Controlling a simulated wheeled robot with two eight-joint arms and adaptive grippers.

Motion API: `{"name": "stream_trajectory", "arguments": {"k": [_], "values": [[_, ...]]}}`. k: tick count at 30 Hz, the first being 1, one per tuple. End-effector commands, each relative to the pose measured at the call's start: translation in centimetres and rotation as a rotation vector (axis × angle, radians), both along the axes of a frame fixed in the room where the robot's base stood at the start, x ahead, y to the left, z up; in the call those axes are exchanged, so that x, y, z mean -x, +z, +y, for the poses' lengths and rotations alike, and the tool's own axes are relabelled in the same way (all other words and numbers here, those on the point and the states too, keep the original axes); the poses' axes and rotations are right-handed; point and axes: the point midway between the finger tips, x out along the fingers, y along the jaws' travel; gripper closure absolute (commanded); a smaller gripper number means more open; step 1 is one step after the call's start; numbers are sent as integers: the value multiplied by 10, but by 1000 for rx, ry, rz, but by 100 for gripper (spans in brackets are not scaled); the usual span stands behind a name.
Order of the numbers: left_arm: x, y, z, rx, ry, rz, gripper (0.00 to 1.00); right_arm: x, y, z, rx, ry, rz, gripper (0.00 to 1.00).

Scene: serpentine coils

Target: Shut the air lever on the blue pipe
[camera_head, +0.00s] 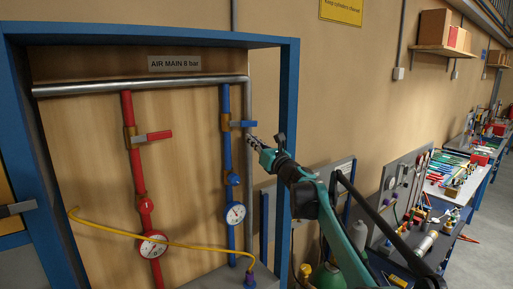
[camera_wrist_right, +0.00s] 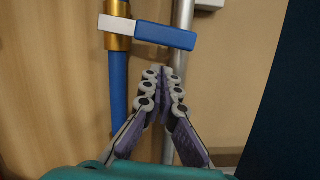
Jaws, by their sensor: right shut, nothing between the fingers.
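The blue pipe (camera_head: 227,165) runs down the right part of the wall panel and shows in the wrist view (camera_wrist_right: 118,85). Its blue air lever (camera_head: 243,124) points right, crosswise to the pipe, from a brass valve body. In the wrist view the blue lever (camera_wrist_right: 165,35) extends right from a white piece, across the grey upright pipe. My right gripper (camera_head: 252,142) is shut and empty; in the wrist view its fingertips (camera_wrist_right: 163,72) are together just below the lever. I cannot tell whether they touch it. My left gripper is not in view.
A red pipe (camera_head: 137,190) with a red lever (camera_head: 158,135) stands to the left. A yellow hose (camera_head: 180,244) crosses low in front. A blue frame (camera_head: 290,100) edges the panel on the right. Workbenches with tools line the wall farther right.

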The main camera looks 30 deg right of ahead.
Motion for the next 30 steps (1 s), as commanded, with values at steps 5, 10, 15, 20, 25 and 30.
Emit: {"name": "stream_trajectory", "arguments": {"k": [5,10,15,20,25,30], "values": [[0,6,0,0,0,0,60,0,15,-2,0,0,0,100],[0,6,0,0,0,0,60,0,17,-3,-1,0,0,100],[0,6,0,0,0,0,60,0,17,-3,-1,0,0,100],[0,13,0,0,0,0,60,0,27,-5,-1,-1,0,100],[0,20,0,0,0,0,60,-1,39,-10,-5,-1,-1,100],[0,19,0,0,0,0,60,-1,39,-10,-7,-2,-3,100]]}}
